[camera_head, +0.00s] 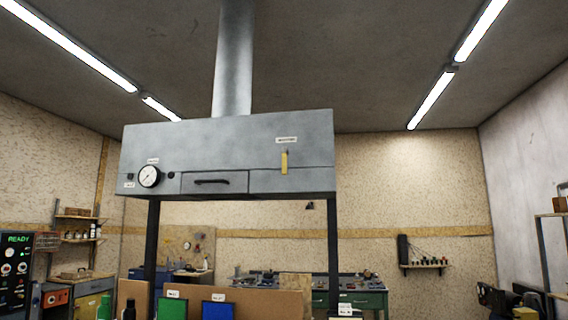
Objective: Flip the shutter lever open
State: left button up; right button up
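A yellow lever (284,162) stands upright on the right part of the front of a grey metal hood (228,135). A small white label (286,140) sits just above it, too small to read. No gripper and no part of my arms shows in the head view, so nothing of mine is seen touching the lever.
The hood also carries a round gauge (149,176) and a dark handle (211,182) on a panel. Dark posts hold it up, and a duct (233,60) rises to the ceiling. Below stand green and blue items, bottles and a green workbench (360,299). A lit READY panel (15,262) stands far left.

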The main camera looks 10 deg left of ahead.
aim_at(284, 150)
jog(key=i+j, duration=0.25)
jog(key=i, duration=0.2)
jog(key=i+j, duration=0.2)
jog(key=i, duration=0.2)
jog(key=i+j, duration=0.25)
jog(key=i, duration=0.2)
jog(key=j+u, duration=0.05)
